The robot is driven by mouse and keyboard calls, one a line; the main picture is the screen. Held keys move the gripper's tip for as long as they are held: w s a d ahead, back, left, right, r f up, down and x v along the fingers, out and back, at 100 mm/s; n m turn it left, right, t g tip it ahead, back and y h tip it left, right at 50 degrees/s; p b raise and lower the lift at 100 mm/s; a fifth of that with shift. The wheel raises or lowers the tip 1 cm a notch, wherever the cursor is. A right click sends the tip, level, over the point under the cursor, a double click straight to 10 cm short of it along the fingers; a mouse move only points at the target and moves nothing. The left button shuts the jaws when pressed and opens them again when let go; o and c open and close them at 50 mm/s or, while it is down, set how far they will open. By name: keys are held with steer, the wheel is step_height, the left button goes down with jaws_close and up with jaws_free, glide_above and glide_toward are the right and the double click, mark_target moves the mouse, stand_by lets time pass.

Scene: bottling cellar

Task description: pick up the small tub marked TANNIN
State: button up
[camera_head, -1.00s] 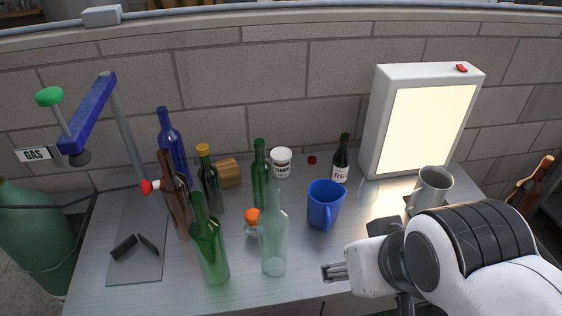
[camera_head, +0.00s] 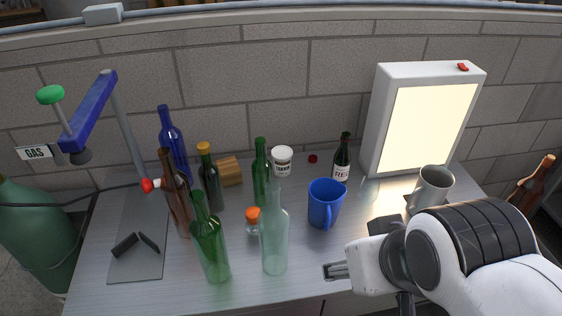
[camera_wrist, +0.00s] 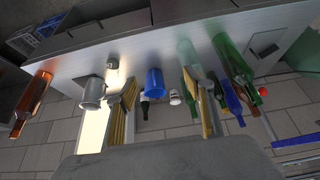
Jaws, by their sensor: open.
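The small white tub with a dark label (camera_head: 282,161) stands at the back middle of the table, near the wall; the label's letters are too small to read fully. It also shows small in the wrist view (camera_wrist: 175,97), between the finger pads. A green bottle (camera_head: 261,172) stands close on its left. My gripper (camera_head: 335,271) is open and empty at the table's front edge, well in front of and right of the tub. In the wrist view my gripper (camera_wrist: 165,115) has its two fingers spread wide apart.
A blue mug (camera_head: 325,204), a clear bottle (camera_head: 274,243) and an orange-capped jar (camera_head: 253,221) stand between my gripper and the tub. A grey mug (camera_head: 431,188) and lit panel (camera_head: 430,125) stand at right.

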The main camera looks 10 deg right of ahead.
steer(key=shift+w, duration=0.1)
steer(key=t, duration=0.6)
glide_above(282, 152)
steer(key=s+d, duration=0.2)
steer(key=s, duration=0.9)
step_height(282, 152, down, 8)
steer(key=shift+n+t+y, duration=0.7)
steer(key=shift+t+y, duration=0.1)
steer(key=w+f, duration=0.2)
steer(key=f, duration=0.2)
steer(key=w+a+f, duration=0.1)
steer(key=w+f, duration=0.2)
steer(key=f, duration=0.1)
steer(key=w+f, duration=0.3)
steer(key=f, duration=0.1)
steer(key=shift+a, duration=0.2)
steer(key=shift+w+a+f, duration=0.15)
steer(key=shift+w+f, duration=0.05)
steer(key=shift+f, duration=0.4)
steer(key=shift+x, duration=0.85)
steer(key=shift+w, duration=0.1)
